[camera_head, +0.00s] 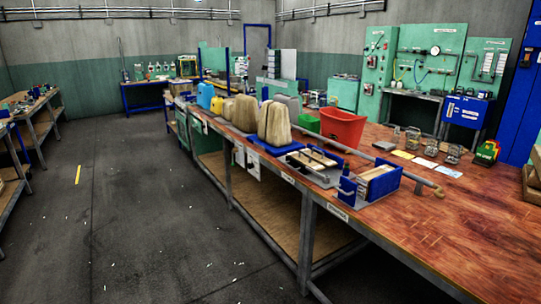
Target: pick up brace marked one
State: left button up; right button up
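Several small grey metal frame-like pieces, possibly the braces, stand in a row on the right part of the long wooden-topped bench (455,215): one at the left (412,138), one in the middle (432,146) and one at the right (453,154). Any marks are too small to read, so I cannot tell which piece is marked one. Neither of my grippers is in view.
A green-and-red device (487,153) stands at the right. The bench's front right is clear. Open floor (140,220) lies at left.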

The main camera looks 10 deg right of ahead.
aim_at(326, 162)
jog(key=u, duration=0.35)
jog(key=i, duration=1.05)
jog(key=z, duration=0.15)
